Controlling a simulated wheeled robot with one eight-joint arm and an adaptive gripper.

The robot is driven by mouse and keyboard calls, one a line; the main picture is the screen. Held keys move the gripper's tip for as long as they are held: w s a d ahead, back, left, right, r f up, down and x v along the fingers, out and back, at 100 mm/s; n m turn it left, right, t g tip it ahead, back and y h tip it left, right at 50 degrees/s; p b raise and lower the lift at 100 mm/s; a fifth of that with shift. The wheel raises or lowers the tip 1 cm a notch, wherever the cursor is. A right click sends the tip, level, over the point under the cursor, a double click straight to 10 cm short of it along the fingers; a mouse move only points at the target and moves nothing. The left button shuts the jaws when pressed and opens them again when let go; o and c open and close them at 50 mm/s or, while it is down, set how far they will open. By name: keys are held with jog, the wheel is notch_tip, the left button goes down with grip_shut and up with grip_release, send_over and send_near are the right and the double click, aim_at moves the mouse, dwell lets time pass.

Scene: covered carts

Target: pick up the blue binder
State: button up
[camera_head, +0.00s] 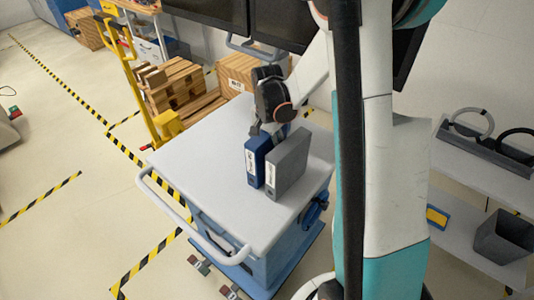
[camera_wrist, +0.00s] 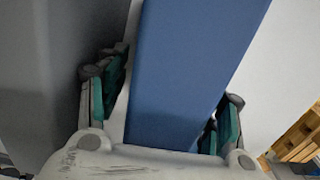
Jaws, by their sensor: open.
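The blue binder (camera_head: 256,165) stands upright on the white top of the cart (camera_head: 190,170), with a white label on its spine. My gripper (camera_head: 270,130) is at the binder's far end. In the wrist view the blue binder (camera_wrist: 190,70) lies between the two fingers of my open gripper (camera_wrist: 168,95). A gap shows between the binder and the left finger; the right finger is close to the binder, and I cannot tell if it touches. The fingertips are partly hidden.
A grey binder (camera_head: 290,165) stands close to the right of the blue one; it also fills the left of the wrist view (camera_wrist: 40,70). The cart top is clear to the left. Wooden crates (camera_head: 175,85) and a yellow pallet jack (camera_head: 133,85) stand behind. A shelf (camera_head: 460,165) is at right.

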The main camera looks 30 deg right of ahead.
grip_shut()
jog(key=shift+r, duration=0.1)
